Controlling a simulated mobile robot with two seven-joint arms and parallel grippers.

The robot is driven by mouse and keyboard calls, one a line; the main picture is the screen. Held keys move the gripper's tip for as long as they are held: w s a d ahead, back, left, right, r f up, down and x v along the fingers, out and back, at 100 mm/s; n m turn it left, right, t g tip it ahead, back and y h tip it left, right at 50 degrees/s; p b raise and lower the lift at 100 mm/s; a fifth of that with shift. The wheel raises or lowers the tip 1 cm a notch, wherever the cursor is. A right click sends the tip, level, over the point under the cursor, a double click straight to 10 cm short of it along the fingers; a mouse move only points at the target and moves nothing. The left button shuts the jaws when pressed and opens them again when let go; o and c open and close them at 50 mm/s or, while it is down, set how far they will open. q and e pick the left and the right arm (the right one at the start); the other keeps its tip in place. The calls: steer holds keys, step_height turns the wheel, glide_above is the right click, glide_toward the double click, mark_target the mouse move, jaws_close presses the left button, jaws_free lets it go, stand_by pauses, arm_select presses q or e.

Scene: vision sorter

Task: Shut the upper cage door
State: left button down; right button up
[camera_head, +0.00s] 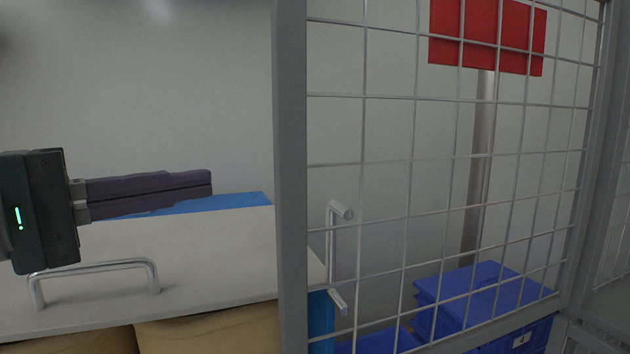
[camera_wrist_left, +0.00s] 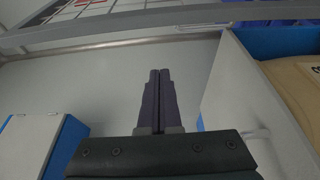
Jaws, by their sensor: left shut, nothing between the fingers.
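The cage door (camera_head: 465,160) is a wire-mesh panel in a grey frame on the right of the head view. Its upright edge post (camera_head: 291,180) stands near the middle of the picture. A metal bar handle (camera_head: 335,258) shows just right of that post. In the left wrist view, grey frame bars and mesh (camera_wrist_left: 100,28) cross the top. My left gripper (camera_head: 211,183) is shut and empty, left of the post and pointing right, apart from it in the picture. Its dark fingers lie together in the left wrist view (camera_wrist_left: 160,72). My right gripper is not in view.
A white panel with a metal handle (camera_head: 95,268) lies below my left gripper, with tan packages (camera_head: 215,332) under it. Behind the mesh are blue crates (camera_head: 475,285), a grey pole (camera_head: 478,170) and a red sign (camera_head: 487,38). A pale wall is behind.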

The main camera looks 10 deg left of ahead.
arm_select(q)
steer(key=x, duration=0.7)
steer(key=s, duration=0.1)
steer(key=s+d+p, duration=0.2)
steer(key=s, duration=0.1)
